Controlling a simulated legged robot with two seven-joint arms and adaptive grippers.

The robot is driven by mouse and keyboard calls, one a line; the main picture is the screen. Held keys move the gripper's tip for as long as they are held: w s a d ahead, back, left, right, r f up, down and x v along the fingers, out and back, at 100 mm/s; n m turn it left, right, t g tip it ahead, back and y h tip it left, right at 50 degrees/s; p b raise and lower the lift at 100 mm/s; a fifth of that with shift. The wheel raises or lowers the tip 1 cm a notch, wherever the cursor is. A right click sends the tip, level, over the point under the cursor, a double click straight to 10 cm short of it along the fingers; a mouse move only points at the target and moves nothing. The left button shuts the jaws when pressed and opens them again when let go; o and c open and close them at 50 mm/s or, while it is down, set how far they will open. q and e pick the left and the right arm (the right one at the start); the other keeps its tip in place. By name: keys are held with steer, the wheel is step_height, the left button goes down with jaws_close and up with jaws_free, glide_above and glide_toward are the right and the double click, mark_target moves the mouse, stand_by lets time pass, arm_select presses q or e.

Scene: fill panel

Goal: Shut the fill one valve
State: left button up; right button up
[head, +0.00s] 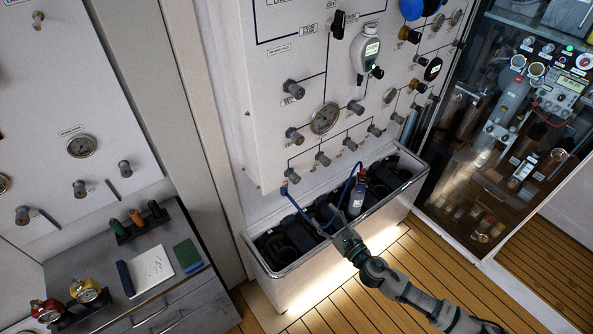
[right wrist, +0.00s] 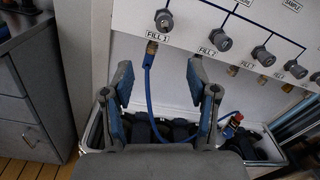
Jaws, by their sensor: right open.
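The fill one valve is a grey round knob (right wrist: 163,21) above the label "FILL 1" at the top of the right wrist view. In the head view this knob (head: 290,173) is the lowest left one on the white panel (head: 262,120). A blue hose (right wrist: 149,90) hangs from the fitting under it. My right gripper (right wrist: 158,84) is open and empty, with its blue-padded fingers apart below the valve. In the head view my right gripper (head: 331,222) is over the bin, below and right of the valve, not touching it. My left gripper is not in view.
A white bin (head: 262,262) with dark cylinders stands under the panel. A bottle (head: 357,192) with a hose stands in it. A second fill knob (right wrist: 221,40) is right of the valve. A grey cabinet (head: 185,305) stands at left.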

mark_target(297, 181)
steer(key=x, duration=1.7)
steer(key=shift+w+d, duration=0.2)
steer(key=shift+w, duration=0.25)
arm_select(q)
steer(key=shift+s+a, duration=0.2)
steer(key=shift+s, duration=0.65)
arm_select(e)
steer(key=shift+r, duration=0.1)
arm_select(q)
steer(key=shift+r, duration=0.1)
arm_select(e)
jaws_close()
